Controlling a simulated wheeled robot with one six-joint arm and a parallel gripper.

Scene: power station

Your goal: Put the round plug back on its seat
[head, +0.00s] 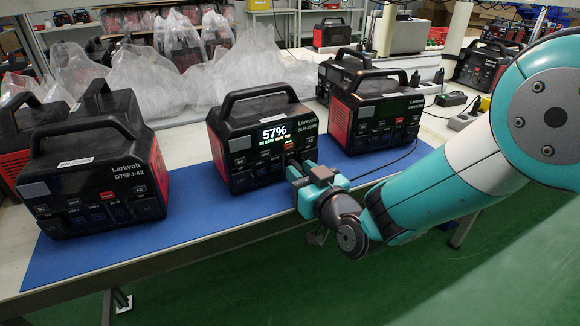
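The middle black-and-red power station (257,140) stands on the blue mat (200,222), its lit screen (275,134) showing 57%. My gripper (294,174) is at the lower right of its front face, close to the ports. I cannot tell whether it touches the station. Its fingers are small and dark against the black front, so I cannot tell whether they are open or shut. I cannot make out the round plug or its seat; the gripper covers part of the lower right front.
Another power station (97,178) stands at the left and one (375,117) at the right, both on the mat. Clear plastic bags (235,65) lie behind. A dark cable (385,165) crosses the mat at the right. The mat's front strip is clear.

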